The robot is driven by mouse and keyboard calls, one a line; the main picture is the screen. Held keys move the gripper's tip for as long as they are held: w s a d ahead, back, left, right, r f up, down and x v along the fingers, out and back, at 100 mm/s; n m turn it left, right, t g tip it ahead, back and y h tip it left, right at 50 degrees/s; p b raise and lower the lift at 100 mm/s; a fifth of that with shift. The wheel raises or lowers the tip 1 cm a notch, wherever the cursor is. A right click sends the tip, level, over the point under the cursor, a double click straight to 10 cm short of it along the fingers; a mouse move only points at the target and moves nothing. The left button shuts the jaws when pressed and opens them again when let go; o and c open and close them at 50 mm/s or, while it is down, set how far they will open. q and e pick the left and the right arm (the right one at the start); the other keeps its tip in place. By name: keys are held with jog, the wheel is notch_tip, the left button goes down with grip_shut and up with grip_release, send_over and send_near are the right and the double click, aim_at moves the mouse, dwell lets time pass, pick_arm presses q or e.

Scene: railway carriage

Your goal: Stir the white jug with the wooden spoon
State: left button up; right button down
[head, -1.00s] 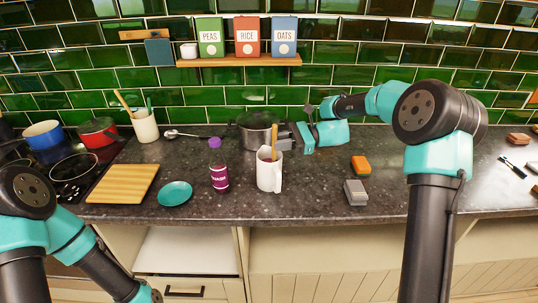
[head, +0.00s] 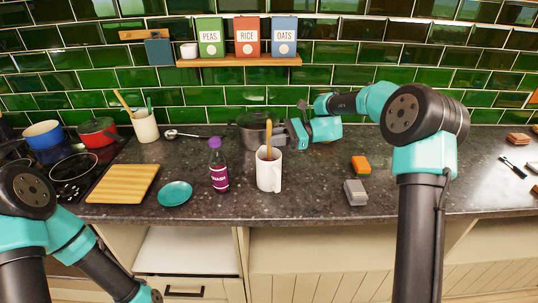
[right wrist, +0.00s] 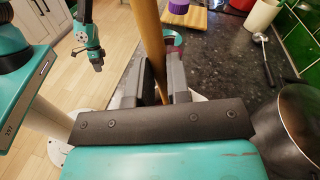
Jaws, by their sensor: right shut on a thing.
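The white jug (head: 268,173) stands upright on the dark counter, its handle toward the right. The wooden spoon (head: 268,128) stands in the jug with its handle sticking up out of the opening. My right gripper (head: 279,134) is shut on the spoon's handle, just above and behind the jug. In the right wrist view, the spoon's handle (right wrist: 148,35) passes between the fingers. The spoon's lower end is hidden inside the jug. My left gripper (head: 152,294) is low at the bottom edge, in front of the counter, away from the jug; its jaws are too small to read.
A purple-capped bottle (head: 219,172) stands just left of the jug. A teal plate (head: 175,193) and cutting board (head: 123,183) lie further left. A metal pot (head: 250,128) is close behind. A grey block (head: 355,192) and orange sponge (head: 361,163) lie right.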

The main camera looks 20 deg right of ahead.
jog(key=shift+s+a, duration=0.2)
jog(key=shift+a, duration=0.6)
jog(key=shift+s+a, duration=0.15)
jog(key=shift+s, duration=0.65)
jog(key=shift+s, duration=0.1)
jog(key=shift+s+d, duration=0.5)
jog(key=shift+d, duration=0.05)
jog(key=shift+w, duration=0.15)
